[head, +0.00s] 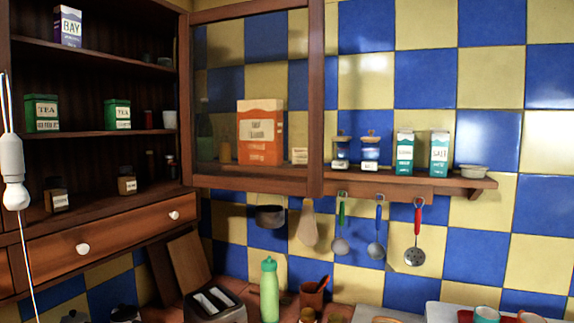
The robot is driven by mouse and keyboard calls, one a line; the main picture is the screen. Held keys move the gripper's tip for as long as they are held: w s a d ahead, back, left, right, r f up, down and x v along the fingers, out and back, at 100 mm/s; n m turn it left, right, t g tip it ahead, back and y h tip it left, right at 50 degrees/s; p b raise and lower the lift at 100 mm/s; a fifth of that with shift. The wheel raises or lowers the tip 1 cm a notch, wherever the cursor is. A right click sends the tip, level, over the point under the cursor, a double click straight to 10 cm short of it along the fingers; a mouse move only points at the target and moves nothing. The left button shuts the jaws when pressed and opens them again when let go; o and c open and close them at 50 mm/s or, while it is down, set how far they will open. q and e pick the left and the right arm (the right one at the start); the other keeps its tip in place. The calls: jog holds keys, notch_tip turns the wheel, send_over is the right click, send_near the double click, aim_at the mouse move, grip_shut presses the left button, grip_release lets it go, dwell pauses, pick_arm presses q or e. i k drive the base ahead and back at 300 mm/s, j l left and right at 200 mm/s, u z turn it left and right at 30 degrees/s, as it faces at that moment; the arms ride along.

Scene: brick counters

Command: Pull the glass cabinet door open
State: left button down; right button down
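The glass cabinet door (316,100) has a brown wooden frame around a clear pane and is in the upper middle of the head view. I cannot make out a handle on the door. Neither of my grippers is in view.
Open shelves with green tea tins (41,112) and a drawer (110,232) stand left. An open shelf (430,183) with jars and cartons continues right, utensils hanging below. A green bottle (269,290) stands on the counter. A white corded object (13,170) hangs at far left.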

aim_at(314, 188)
jog(key=i+l+u, duration=0.25)
jog(key=l+u, duration=0.2)
jog(key=i+l+u, duration=0.1)
jog(key=l+u, duration=0.15)
jog(key=l, duration=0.2)
